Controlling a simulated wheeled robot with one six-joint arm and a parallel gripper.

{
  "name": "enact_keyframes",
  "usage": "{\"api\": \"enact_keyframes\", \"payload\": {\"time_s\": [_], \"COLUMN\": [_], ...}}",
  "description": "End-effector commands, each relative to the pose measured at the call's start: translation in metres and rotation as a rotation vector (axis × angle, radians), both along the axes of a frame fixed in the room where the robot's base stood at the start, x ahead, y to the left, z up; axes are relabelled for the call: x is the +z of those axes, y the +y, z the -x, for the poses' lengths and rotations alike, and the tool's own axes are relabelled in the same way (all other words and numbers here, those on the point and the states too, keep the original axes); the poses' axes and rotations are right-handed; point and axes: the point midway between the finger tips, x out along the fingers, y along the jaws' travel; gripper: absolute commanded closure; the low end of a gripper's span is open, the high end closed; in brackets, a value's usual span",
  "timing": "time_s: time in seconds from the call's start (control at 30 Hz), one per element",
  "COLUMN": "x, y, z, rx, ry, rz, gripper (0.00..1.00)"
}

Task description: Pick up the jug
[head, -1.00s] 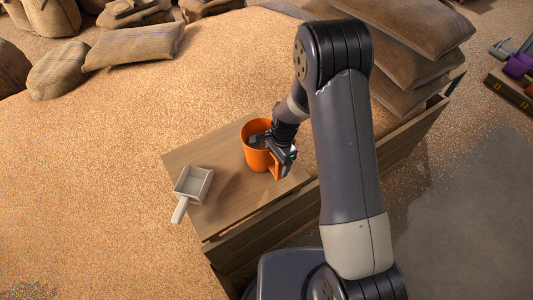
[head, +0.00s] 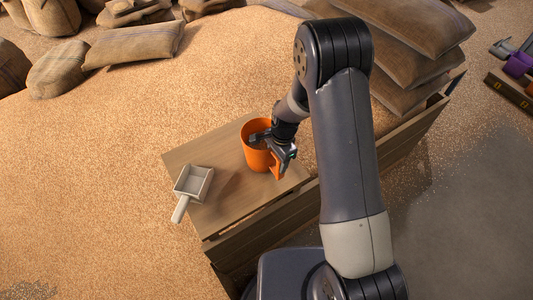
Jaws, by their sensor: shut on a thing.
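The jug (head: 255,160) is orange and stands upright on a small wooden board (head: 225,212). Its handle side faces the lower right. My gripper (head: 276,160) is at the jug's right side and is shut on it, by the handle. My wrist hides part of the rim and the right side. I cannot tell any gap between the jug's base and the board.
A pale scoop (head: 193,187) lies on the board, left of the jug. Loose grain (head: 90,180) surrounds the board on the left and behind. Stacked sacks (head: 415,45) stand behind my arm at the right. A wooden wall (head: 400,150) runs along the right.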

Motion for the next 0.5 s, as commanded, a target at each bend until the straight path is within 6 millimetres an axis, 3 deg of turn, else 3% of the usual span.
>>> {"api": "enact_keyframes", "payload": {"time_s": [0.13,0.5], "x": [-0.001,0.009], "y": [0.0,0.0], "z": [0.002,0.001], "rx": [0.0,0.001], "ry": [0.004,0.002], "rz": [0.001,0.0], "gripper": [0.98,0.98]}}
